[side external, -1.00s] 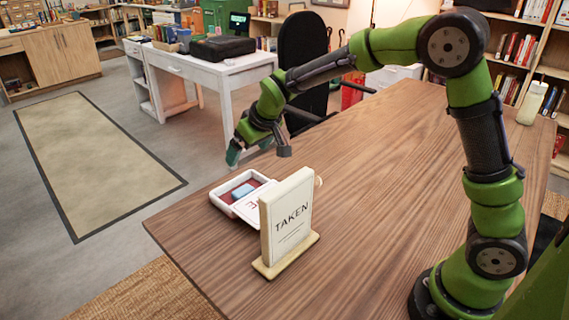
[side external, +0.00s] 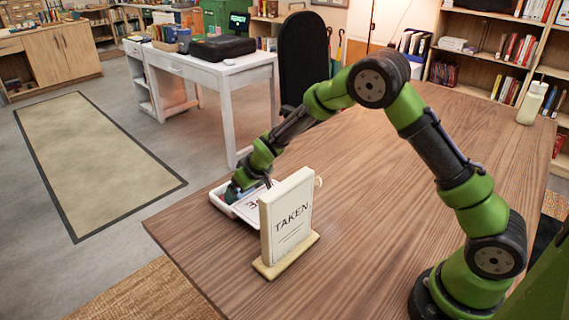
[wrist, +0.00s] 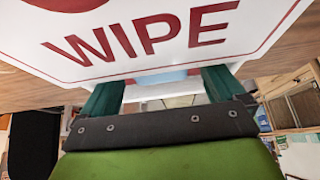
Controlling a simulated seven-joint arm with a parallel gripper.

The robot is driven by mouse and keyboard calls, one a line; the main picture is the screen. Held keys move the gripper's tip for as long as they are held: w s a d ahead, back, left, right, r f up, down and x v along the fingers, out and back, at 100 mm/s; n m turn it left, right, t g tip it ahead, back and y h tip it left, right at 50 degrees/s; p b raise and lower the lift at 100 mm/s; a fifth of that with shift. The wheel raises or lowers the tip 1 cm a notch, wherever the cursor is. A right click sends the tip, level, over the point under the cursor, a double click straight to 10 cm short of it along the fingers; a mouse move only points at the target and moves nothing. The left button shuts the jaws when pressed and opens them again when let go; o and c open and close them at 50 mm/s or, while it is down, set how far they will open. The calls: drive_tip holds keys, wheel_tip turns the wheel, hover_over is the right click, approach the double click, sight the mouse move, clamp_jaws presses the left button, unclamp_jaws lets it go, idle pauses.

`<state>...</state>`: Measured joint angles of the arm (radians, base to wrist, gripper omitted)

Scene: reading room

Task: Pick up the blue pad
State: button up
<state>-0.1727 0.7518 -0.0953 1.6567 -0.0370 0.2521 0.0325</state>
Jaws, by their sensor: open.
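The blue pad (wrist: 160,76) shows in the wrist view as a narrow blue strip between my two teal fingers, mostly hidden by the white box's lid with "WIPE" on it (wrist: 150,38). In the side view my gripper covers the pad. The open white box (side external: 219,203) lies on the table. My gripper (side external: 236,192) is open and down at the box. In the wrist view its fingers (wrist: 160,82) stand on either side of the blue strip; I cannot tell if they touch it.
A white "TAKEN" sign (side external: 288,218) stands upright on a base right in front of the box, close to my arm. The wooden table (side external: 385,190) is clear to the right. A pale bottle (side external: 532,103) stands at the far right. The table's left edge is close to the box.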

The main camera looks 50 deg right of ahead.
drive_tip(key=shift+c, duration=0.2)
drive_tip(key=c, duration=1.1)
wheel_tip(320, 180, up, 10)
drive_tip(key=shift+r, duration=0.1)
